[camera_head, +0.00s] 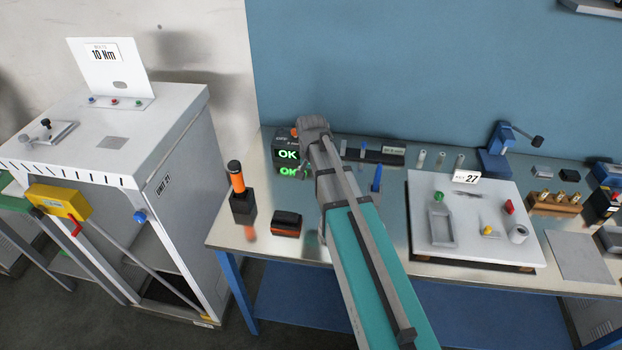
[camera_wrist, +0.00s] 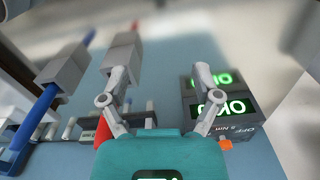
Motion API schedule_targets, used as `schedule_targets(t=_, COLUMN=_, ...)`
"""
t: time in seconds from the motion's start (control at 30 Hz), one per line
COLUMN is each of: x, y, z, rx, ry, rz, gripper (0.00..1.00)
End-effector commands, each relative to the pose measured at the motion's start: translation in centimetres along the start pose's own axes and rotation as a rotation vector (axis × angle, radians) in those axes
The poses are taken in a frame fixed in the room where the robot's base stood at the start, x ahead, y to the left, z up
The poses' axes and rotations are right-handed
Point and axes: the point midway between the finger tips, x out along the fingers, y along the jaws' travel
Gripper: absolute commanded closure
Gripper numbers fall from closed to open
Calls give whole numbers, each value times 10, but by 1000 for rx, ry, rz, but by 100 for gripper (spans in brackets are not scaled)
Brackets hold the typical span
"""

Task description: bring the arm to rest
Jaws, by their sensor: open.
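My arm (camera_head: 365,245) reaches from the bottom of the head view up over the workbench, with its far end beside the black box with green OK displays (camera_head: 288,154). My gripper (camera_wrist: 160,78) shows in the wrist view with its two fingers spread apart and nothing between them. The OK box (camera_wrist: 215,100) is close to the right finger in that view; I cannot tell whether they touch. In the head view the fingers are hidden behind the arm.
The workbench (camera_head: 262,238) holds an orange-handled tool in a black stand (camera_head: 240,195), a black and orange block (camera_head: 287,224), a white board marked 27 (camera_head: 475,250) and a blue press (camera_head: 500,150). A white cabinet (camera_head: 120,140) stands left. A blue wall rises behind.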

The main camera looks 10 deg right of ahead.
Motion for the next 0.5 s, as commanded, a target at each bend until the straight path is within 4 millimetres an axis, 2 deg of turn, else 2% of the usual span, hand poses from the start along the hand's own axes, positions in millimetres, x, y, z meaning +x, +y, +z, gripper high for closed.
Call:
schedule_targets(t=0.33, x=0, y=0, z=0, rx=0, ry=0, rz=0, gripper=19)
schedule_targets(t=0.5, x=0, y=7, z=14, rx=-41, ry=0, rz=0, gripper=19)
